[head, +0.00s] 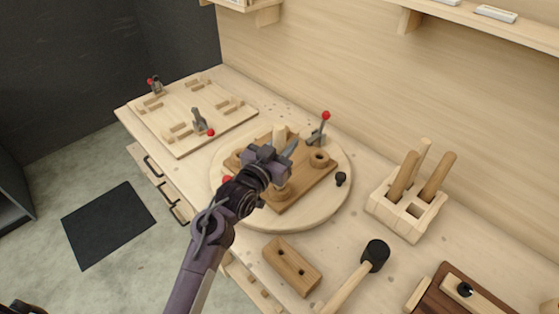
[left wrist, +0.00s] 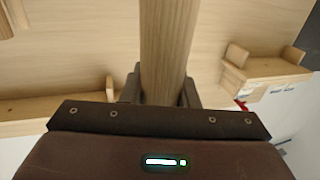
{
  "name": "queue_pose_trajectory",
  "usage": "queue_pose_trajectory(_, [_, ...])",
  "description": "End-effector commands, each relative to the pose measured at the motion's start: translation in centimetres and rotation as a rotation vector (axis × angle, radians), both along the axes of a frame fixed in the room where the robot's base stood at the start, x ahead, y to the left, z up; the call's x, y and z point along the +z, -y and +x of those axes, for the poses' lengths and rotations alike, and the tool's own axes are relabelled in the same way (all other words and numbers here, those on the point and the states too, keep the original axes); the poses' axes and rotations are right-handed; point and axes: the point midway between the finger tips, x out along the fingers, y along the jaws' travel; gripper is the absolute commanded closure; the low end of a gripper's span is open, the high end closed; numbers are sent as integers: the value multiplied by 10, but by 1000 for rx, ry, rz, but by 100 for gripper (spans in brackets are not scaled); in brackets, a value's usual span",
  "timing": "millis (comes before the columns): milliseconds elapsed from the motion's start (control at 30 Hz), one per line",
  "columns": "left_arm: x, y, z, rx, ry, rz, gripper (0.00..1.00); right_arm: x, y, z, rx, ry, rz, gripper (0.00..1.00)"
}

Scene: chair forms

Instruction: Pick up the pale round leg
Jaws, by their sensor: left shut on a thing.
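My left gripper (head: 282,158) is over the round turntable board (head: 335,196), above a brown wooden seat piece (head: 313,178). It is shut on the pale round leg (head: 279,132), whose top end shows just behind the gripper. In the left wrist view the leg (left wrist: 167,45) runs upright between the two fingers (left wrist: 160,92). The leg's lower end is hidden by the gripper, so I cannot tell whether it touches the seat piece. My right gripper is not in view.
A pale block (head: 405,207) holding several round legs stands at the right. A mallet (head: 375,256) and a drilled brown block (head: 292,266) lie in front. A toggle clamp (head: 320,134) with a red knob stands behind the turntable. A fixture board (head: 185,115) lies at the left.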

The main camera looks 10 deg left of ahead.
Motion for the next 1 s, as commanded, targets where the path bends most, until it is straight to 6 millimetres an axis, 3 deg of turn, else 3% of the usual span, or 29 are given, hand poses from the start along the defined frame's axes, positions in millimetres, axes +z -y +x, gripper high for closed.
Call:
queue_pose_trajectory(333, [4, 0, 0, 0, 2, 0, 98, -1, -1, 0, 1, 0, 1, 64])
queue_pose_trajectory(533, [23, 0, 0, -1, 5, 0, 98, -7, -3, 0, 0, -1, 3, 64])
queue_pose_trajectory(667, [50, 0, 0, 0, 9, 0, 98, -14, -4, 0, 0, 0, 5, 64])
queue_pose_trajectory(1000, [145, 0, 0, 1, 10, 1, 98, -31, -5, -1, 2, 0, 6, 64])
